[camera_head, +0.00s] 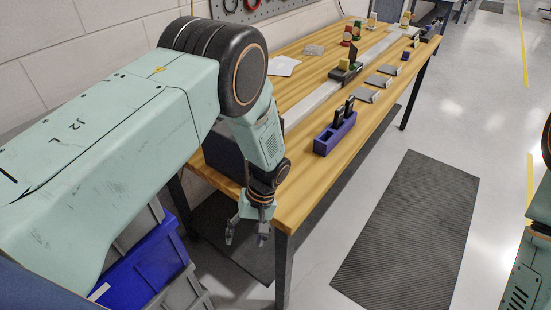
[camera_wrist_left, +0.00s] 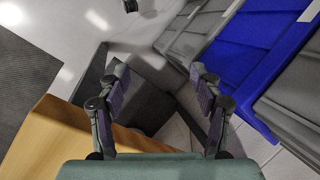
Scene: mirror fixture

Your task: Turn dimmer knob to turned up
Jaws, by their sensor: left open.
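I cannot make out a dimmer knob in either view. My left gripper (camera_head: 247,238) hangs pointing down just off the near end of the wooden workbench (camera_head: 310,190), below its top. Its fingers are apart and empty. In the left wrist view the two fingers of the left gripper (camera_wrist_left: 160,74) are spread with nothing between them; the bench corner shows at lower left. A dark box (camera_head: 222,155) at the bench's near left corner is partly hidden behind my left arm. My right gripper is out of view; only parts of my right arm show at the right edge.
A purple holder (camera_head: 335,135) with black items stands on the bench near its front edge. Several small items line the bench further back. Blue and grey bins (camera_head: 150,272) stand below left, close to my left gripper. A dark mat (camera_head: 410,235) lies on open floor at right.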

